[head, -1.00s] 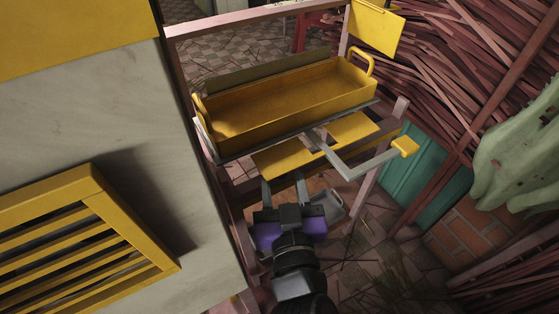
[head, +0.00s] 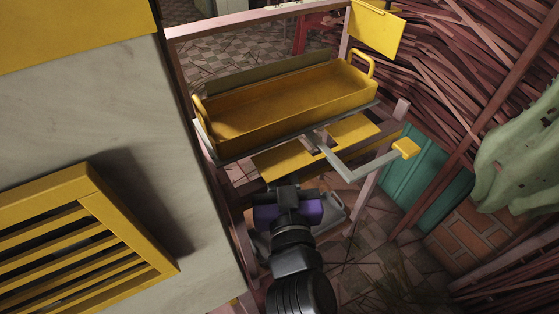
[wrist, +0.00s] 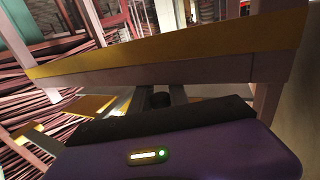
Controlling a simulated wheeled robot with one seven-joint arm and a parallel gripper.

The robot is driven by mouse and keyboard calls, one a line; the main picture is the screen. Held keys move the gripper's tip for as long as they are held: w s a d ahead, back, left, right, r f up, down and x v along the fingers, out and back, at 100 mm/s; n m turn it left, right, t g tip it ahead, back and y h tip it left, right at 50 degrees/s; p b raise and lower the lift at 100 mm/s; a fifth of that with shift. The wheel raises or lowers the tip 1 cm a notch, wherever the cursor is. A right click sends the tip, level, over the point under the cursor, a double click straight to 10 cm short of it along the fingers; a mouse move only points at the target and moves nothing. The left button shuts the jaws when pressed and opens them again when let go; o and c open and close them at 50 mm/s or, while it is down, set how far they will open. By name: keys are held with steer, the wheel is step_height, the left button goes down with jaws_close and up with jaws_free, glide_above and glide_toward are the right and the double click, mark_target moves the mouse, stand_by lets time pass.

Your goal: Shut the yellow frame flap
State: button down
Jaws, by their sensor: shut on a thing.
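A yellow flap-like plate (head: 376,30) hangs tilted on the pink frame's post at the upper right of the head view. Another yellow panel (head: 282,161) lies below the tray, just beyond my gripper (head: 289,188). In the wrist view, a long yellow-edged panel (wrist: 170,52) crosses in front of my gripper (wrist: 155,93). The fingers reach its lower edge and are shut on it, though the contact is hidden. I cannot tell for sure which yellow panel is the named flap.
A yellow tray (head: 290,108) with two handles stands on the pink frame (head: 270,22). A grey crank with a yellow grip (head: 404,148) juts out to the right. A pale block (head: 80,110) closes off the left. Incense-like sticks (head: 450,70) pile up at the right.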

mark_target(284, 156)
steer(key=shift+r+p, duration=0.1)
steer(key=shift+p, duration=0.25)
